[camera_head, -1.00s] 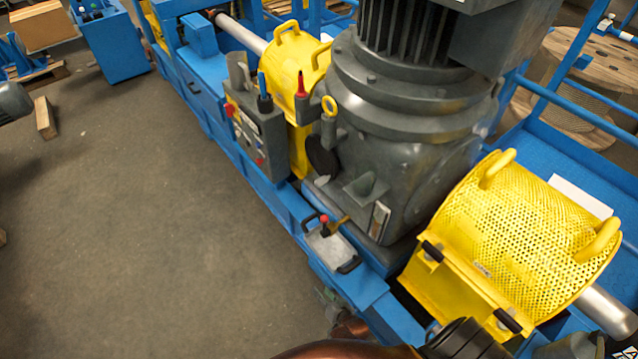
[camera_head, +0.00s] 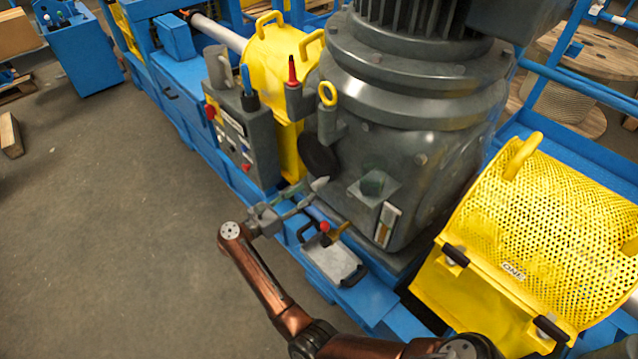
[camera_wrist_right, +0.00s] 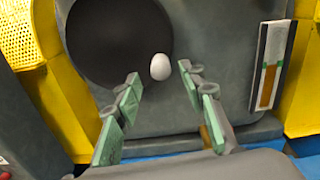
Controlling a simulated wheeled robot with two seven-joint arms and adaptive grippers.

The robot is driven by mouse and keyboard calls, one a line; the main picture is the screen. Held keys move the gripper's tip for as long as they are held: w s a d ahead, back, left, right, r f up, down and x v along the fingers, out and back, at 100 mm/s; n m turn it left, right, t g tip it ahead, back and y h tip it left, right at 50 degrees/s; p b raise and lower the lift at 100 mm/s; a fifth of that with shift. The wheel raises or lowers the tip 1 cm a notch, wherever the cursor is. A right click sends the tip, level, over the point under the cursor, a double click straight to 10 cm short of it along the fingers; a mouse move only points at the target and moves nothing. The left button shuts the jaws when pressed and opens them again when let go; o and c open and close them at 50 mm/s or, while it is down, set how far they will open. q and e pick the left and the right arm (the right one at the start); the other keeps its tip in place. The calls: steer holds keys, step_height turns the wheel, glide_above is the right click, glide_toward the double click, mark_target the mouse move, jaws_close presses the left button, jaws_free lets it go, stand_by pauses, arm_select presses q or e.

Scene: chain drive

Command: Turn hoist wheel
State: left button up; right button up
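The hoist wheel (camera_head: 318,155) is a dark round disc on the side of the grey gearbox housing. In the right wrist view the wheel (camera_wrist_right: 108,38) fills the upper left, with a pale rounded knob (camera_wrist_right: 160,67) near its lower right edge. My right gripper (camera_head: 310,192) is open, in front of the wheel's lower part. In the right wrist view its two green-padded fingers (camera_wrist_right: 159,78) stand apart, with the knob showing between and just beyond the tips; contact cannot be told. My left gripper is not in view.
A grey control box (camera_head: 243,135) with red buttons and upright tools stands left of the wheel. A grey tray (camera_head: 335,262) with a red-knobbed lever lies below. Yellow perforated guard (camera_head: 540,240) is at right.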

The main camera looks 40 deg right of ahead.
mark_target(328, 177)
steer(key=d, duration=0.7)
steer(key=shift+w+d+b, duration=0.2)
steer(key=shift+w+b, duration=0.05)
steer(key=shift+b, duration=0.05)
steer(key=shift+c, duration=0.7)
jaws_close()
